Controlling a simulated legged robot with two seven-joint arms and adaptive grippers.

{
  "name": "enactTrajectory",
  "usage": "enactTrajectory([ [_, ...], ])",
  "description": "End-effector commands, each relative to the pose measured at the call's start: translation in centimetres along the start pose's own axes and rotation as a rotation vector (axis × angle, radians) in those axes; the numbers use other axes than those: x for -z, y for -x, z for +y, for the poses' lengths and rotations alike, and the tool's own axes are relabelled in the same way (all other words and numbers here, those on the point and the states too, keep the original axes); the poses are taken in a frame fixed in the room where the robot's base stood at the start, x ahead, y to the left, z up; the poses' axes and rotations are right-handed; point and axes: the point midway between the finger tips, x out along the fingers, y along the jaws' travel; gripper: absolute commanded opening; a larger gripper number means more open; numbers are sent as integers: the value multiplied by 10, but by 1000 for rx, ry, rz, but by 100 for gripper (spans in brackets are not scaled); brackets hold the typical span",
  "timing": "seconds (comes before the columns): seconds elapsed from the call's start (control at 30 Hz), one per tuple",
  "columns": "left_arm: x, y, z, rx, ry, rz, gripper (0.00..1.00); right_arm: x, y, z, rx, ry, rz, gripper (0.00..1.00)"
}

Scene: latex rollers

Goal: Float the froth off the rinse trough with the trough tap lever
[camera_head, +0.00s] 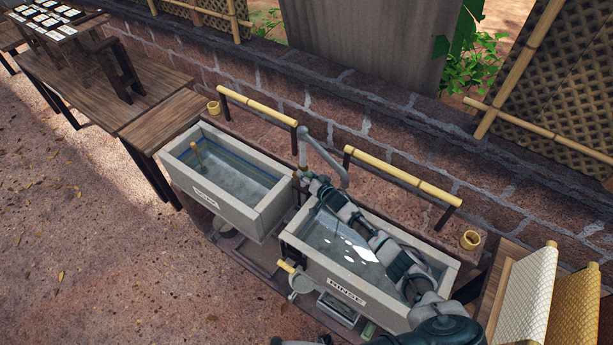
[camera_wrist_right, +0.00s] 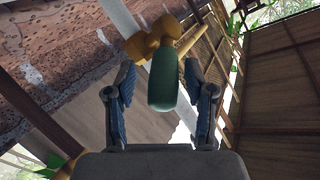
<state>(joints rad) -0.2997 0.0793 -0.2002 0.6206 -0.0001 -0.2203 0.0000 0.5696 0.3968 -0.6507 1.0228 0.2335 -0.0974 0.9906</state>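The rinse trough (camera_head: 346,292), a grey stone basin labelled RINSE, holds water with white froth patches (camera_head: 352,246) on its surface. A grey tap pipe (camera_head: 325,155) curves over its back left end. My right arm reaches across the trough, and my right gripper (camera_head: 315,183) is near the pipe's foot. In the right wrist view, the green tap lever (camera_wrist_right: 163,82) on a brass body (camera_wrist_right: 150,42) shows ahead of and between the spread fingers of the right gripper (camera_wrist_right: 161,100). Gaps show on both sides of the lever.
A second water-filled trough (camera_head: 265,214) stands to the left. Bamboo rails (camera_head: 402,175) run behind the troughs, before a stone wall (camera_head: 400,125). A bamboo-handled fitting (camera_head: 300,283) is at the rinse trough's front left.

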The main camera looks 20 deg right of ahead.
Motion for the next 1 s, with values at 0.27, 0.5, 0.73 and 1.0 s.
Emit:
enactTrajectory([
  [0.27, -3, 0, -2, 3, 0, -2, 0, -1, 1, -2, 4, -2, 0, 56],
  [0.5, -2, 0, -1, 2, 0, 0, 0, -2, 23, -1, 5, -4, -1, 56],
  [0.73, -1, 0, -1, 1, 0, 0, 0, -2, 69, 0, 4, -2, -1, 56],
  [1.0, -1, 0, 0, 1, 0, 0, 0, -2, 110, 2, 2, -3, -2, 56],
])
